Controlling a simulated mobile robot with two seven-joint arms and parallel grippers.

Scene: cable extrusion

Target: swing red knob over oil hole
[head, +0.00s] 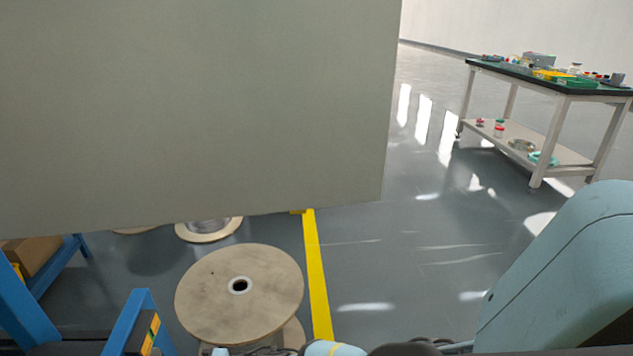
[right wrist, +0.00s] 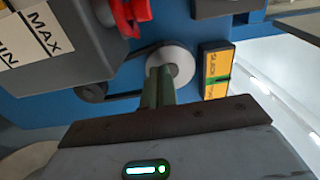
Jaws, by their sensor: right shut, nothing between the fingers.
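In the right wrist view a red knob (right wrist: 130,14) shows at the top, cut off by the frame edge, beside a grey box (right wrist: 70,50) with a MAX/MIN label. My right gripper (right wrist: 160,72) is shut and empty. Its greenish fingers are below the knob and a little right of it, apart from it. The fingertips overlap a white ring (right wrist: 181,60) on a blue panel; I cannot tell whether they touch it. I cannot make out the oil hole. My left gripper is not in view.
A yellow and green label plate (right wrist: 217,70) is right of the ring. In the head view a large grey panel (head: 200,100) blocks the upper left. A wooden spool (head: 215,295) stands below it. A bench (head: 545,86) with small items is far right. Floor between is clear.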

